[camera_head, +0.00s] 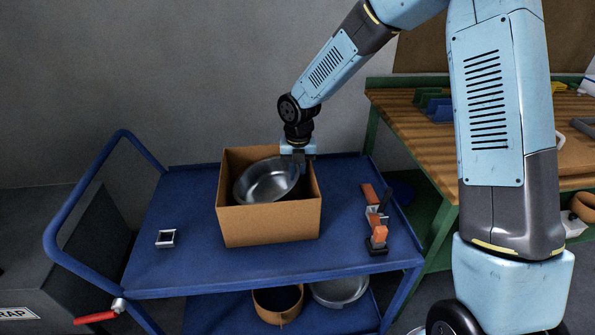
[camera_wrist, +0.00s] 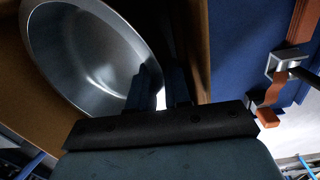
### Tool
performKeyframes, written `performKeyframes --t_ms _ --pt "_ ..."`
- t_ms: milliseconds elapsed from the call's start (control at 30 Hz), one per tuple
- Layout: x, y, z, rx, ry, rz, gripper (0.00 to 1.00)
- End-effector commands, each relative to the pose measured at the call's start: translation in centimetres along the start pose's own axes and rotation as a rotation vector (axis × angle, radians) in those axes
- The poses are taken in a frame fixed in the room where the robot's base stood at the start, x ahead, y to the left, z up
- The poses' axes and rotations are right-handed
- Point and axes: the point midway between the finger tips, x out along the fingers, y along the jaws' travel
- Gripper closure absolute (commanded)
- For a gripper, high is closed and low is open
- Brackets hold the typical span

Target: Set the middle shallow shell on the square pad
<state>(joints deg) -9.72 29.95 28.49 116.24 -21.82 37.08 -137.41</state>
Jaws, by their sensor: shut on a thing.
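A shallow round metal shell (camera_head: 268,181) sits tilted inside an open cardboard box (camera_head: 270,225) on the blue cart. My gripper (camera_head: 298,163) is at the box's back right, shut on the shell's right rim. In the wrist view the shell (camera_wrist: 85,60) fills the upper left, and my gripper's two dark fingers (camera_wrist: 164,85) are at its rim. Whether the shell touches the box floor is hidden. A small square piece with a dark centre and pale edge (camera_head: 166,238) lies left of the box; I cannot tell if it is the square pad.
An orange and black clamp-like tool (camera_head: 377,225) lies right of the box. The blue cart top (camera_head: 190,205) is mostly free at the left. A brown pot (camera_head: 277,303) and another metal bowl (camera_head: 340,289) are on the lower shelf. A wooden workbench (camera_head: 420,120) stands at right.

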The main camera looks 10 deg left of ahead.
Motion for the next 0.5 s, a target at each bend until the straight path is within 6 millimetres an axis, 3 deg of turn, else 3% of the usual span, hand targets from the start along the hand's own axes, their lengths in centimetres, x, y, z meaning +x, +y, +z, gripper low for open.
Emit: performKeyframes --t_ms 500 --pt "1.0 -0.1 0.0 0.002 0.000 0.000 1.00"
